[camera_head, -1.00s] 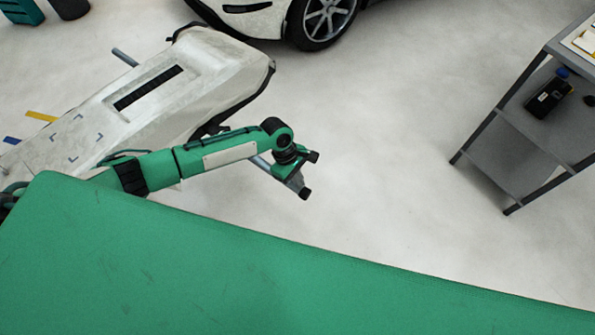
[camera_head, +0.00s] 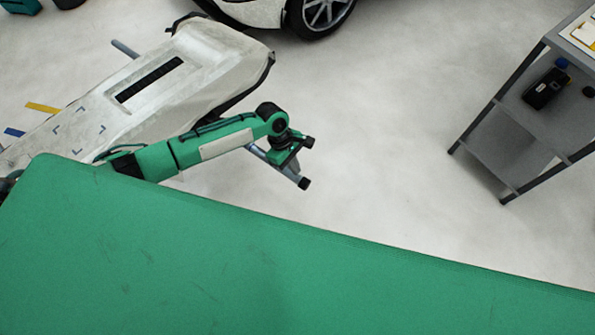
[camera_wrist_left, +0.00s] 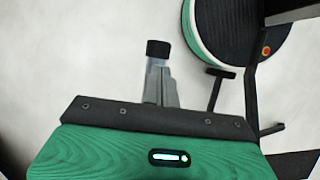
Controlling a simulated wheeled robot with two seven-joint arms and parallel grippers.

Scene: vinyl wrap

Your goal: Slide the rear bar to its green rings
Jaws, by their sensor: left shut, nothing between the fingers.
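My left gripper (camera_head: 302,182) hangs at the end of its green arm, past the right side of the white panel. In the left wrist view its grey fingers end in one dark tip (camera_wrist_left: 158,50), closed together with nothing held. A grey bar (camera_head: 258,153) shows behind the gripper, in line with a grey bar end (camera_head: 124,48) beyond the panel's far side. Most of the bar's length is hidden under the panel. I cannot tell whether the gripper touches it. Green rings are not visible. My right gripper is out of view.
The long white panel (camera_head: 205,60) lies beside the arm. A large green surface (camera_head: 250,260) fills the foreground. A grey shelf cart (camera_head: 510,150) stands at right and a car wheel (camera_head: 323,14) at the back. The floor between gripper and cart is clear.

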